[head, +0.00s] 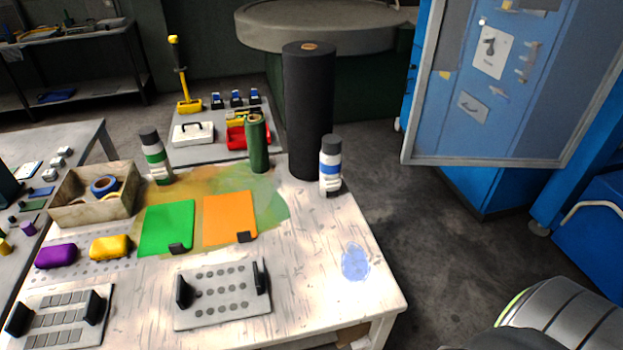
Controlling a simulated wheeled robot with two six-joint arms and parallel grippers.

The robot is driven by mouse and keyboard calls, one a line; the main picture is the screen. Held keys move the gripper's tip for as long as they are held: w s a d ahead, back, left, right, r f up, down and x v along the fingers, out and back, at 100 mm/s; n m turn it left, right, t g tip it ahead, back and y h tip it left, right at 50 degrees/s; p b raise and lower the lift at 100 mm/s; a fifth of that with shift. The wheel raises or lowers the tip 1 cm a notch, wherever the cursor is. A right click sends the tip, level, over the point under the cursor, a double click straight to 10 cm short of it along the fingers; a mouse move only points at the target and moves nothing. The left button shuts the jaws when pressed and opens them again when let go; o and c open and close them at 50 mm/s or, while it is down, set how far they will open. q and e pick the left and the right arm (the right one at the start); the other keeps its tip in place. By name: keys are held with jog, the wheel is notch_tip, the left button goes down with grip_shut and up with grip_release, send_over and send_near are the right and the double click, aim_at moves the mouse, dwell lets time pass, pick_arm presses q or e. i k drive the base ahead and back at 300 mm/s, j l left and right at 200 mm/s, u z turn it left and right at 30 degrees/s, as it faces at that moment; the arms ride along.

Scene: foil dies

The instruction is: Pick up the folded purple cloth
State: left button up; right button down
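The folded purple cloth (56,256) lies at the left end of the white worktable, a small, rounded, puffy bundle. It rests on a pale perforated strip, left of a similar yellow folded bundle (110,247) and apart from it. Its top and front show, and nothing covers it. Neither my left nor my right gripper is in view.
A tan box (72,213) with tape rolls stands behind the cloth. Two plates with black uprights lie in front (57,322) and to the right (222,297). Green (167,226) and orange (229,217) sheets, bottles and a tall black roll (309,115) stand farther back. The right front is clear.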

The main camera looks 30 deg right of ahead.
aim_at(58, 256)
jog(key=z, duration=0.65)
jog(key=j+z, duration=0.45)
jog(key=k+j+z, duration=0.15)
jog(key=j+z, duration=0.25)
jog(key=k+j+z, duration=0.15)
jog(key=j+z, duration=0.15)
jog(key=z, duration=0.15)
jog(key=k+j+z, duration=0.2)
jog(key=j+z, duration=0.2)
